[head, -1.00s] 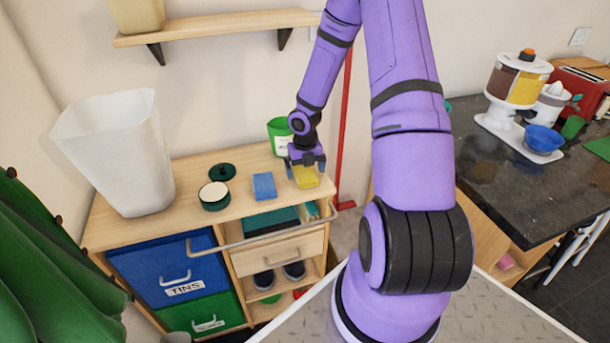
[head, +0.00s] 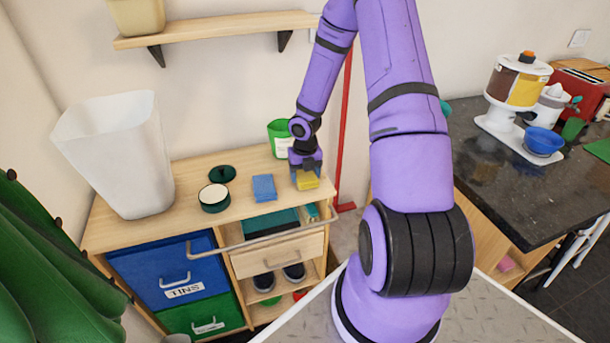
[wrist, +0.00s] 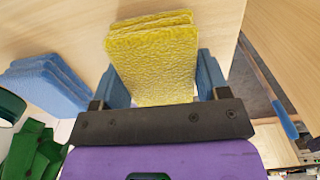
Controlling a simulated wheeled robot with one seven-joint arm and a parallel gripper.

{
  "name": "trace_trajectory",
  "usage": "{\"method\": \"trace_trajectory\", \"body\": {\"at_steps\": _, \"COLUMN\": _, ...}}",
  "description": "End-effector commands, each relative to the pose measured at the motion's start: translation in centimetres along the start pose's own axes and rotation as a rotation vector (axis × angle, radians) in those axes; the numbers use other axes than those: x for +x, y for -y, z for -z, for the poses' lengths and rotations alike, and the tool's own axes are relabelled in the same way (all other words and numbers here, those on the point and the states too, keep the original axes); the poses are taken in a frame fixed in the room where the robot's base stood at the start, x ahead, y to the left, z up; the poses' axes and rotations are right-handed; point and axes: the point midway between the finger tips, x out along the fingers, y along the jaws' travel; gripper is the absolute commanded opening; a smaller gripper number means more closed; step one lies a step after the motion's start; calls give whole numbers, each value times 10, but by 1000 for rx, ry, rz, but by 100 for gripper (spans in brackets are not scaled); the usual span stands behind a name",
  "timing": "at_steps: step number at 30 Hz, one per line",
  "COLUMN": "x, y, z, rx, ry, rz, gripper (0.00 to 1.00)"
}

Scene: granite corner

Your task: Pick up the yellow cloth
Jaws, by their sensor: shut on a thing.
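The yellow cloth (head: 307,181) is a folded, textured stack at the right end of the wooden cabinet top. It fills the middle of the wrist view (wrist: 155,60). My gripper (head: 306,176) is down at the cloth from above. In the wrist view its two blue finger pads (wrist: 162,82) are on either side of the cloth, shut on it. The cloth is at or very near the cabinet top; I cannot tell whether it is clear of the surface.
A blue cloth stack (head: 264,187) lies just left on the cabinet top (head: 240,205). Left of it is a dark green round tin (head: 214,198) and its lid (head: 222,173). A green container (head: 281,138) stands behind my gripper.

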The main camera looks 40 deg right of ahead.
Motion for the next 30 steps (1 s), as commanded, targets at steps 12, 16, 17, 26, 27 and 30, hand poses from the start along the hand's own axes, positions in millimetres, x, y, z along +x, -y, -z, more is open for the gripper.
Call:
{"method": "trace_trajectory", "body": {"at_steps": 12, "x": -50, "y": 1, "z": -1, "rx": 3, "ry": 4, "rz": 0, "gripper": 46}}
{"method": "trace_trajectory", "body": {"at_steps": 16, "x": -70, "y": 1, "z": -1, "rx": 1, "ry": 3, "rz": 0, "gripper": 46}}
{"method": "trace_trajectory", "body": {"at_steps": 17, "x": -74, "y": 1, "z": 0, "rx": 2, "ry": 2, "rz": 0, "gripper": 46}}
{"method": "trace_trajectory", "body": {"at_steps": 26, "x": -97, "y": 0, "z": 0, "rx": 1, "ry": 1, "rz": 0, "gripper": 46}}
{"method": "trace_trajectory", "body": {"at_steps": 27, "x": -98, "y": 0, "z": 0, "rx": 1, "ry": 0, "rz": 0, "gripper": 46}}
{"method": "trace_trajectory", "body": {"at_steps": 30, "x": -98, "y": 0, "z": 0, "rx": 0, "ry": 0, "rz": 0, "gripper": 46}}
